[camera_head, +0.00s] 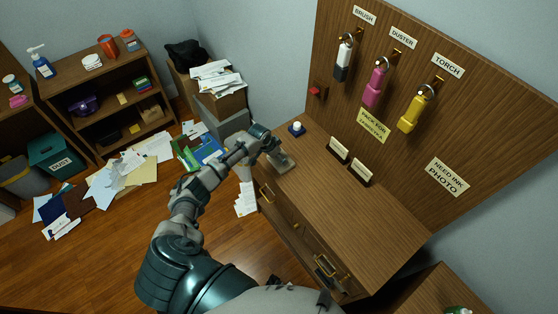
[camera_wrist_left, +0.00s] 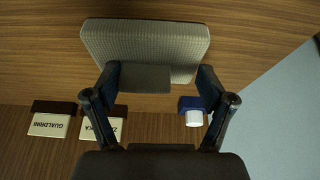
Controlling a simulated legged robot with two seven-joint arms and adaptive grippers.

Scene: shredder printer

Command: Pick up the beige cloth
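The beige cloth (camera_wrist_left: 145,40) shows in the left wrist view as a pale, finely textured slab on the wooden surface. A smaller darker grey-beige block overlaps its lower edge; I cannot tell whether it is part of the cloth. My left gripper (camera_wrist_left: 157,78) has its two fingers spread, with the cloth beyond and between the tips. Contact is unclear. In the head view my left gripper (camera_head: 272,146) is over the far left end of the wooden cabinet, and the greyish cloth (camera_head: 283,163) shows partly below it. My right gripper is not clearly in view.
A small blue item with a white top (camera_head: 297,128) sits beside the cloth. Two name cards (camera_head: 338,149) stand to its right against the pegboard (camera_head: 345,110), where brush, duster and torch hang. The cabinet top (camera_head: 365,220) to the right is clear. Papers (camera_head: 110,180) litter the floor.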

